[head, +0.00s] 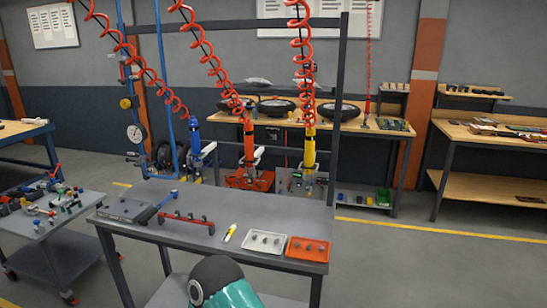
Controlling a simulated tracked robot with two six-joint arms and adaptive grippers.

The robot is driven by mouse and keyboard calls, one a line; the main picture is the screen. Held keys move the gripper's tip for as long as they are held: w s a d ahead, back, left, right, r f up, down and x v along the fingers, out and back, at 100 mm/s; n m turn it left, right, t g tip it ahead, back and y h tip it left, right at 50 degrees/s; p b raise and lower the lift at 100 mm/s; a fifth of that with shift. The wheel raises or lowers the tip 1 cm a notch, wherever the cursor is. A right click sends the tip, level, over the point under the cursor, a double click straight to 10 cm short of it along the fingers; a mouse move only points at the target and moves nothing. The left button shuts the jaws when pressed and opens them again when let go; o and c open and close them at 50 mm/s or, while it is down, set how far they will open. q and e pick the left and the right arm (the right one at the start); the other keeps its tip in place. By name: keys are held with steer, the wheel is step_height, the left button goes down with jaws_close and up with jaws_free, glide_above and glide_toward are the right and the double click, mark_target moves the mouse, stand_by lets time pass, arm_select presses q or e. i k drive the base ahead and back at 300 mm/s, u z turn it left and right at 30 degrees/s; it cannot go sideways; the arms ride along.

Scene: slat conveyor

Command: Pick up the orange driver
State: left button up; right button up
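The orange driver (249,142) hangs upright from a red coiled hose behind the grey worktable (170,238). It hangs between a blue driver (196,138) on its left and a yellow driver (309,152) on its right, each on its own red coil. An orange-red base (250,180) shows below the orange driver, and I cannot tell whether they touch. Neither of my grippers is in view. Only a teal and black part of my own arm shows at the bottom edge.
The worktable carries a red rack (187,221), a yellow-and-white pen-like tool (230,233), a white tray (264,242) and an orange tray (308,249). A dark frame post (338,110) stands right of the drivers. A cluttered cart (62,243) is at left. Floor at right is clear.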

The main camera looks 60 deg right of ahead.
mark_target(248, 158)
steer(key=z, duration=0.1)
steer(key=k, duration=0.4)
steer(key=u, duration=0.55)
steer(key=i, duration=0.15)
steer(key=z, duration=3.15)
steer(key=i, duration=0.95)
steer(key=u, duration=0.4)
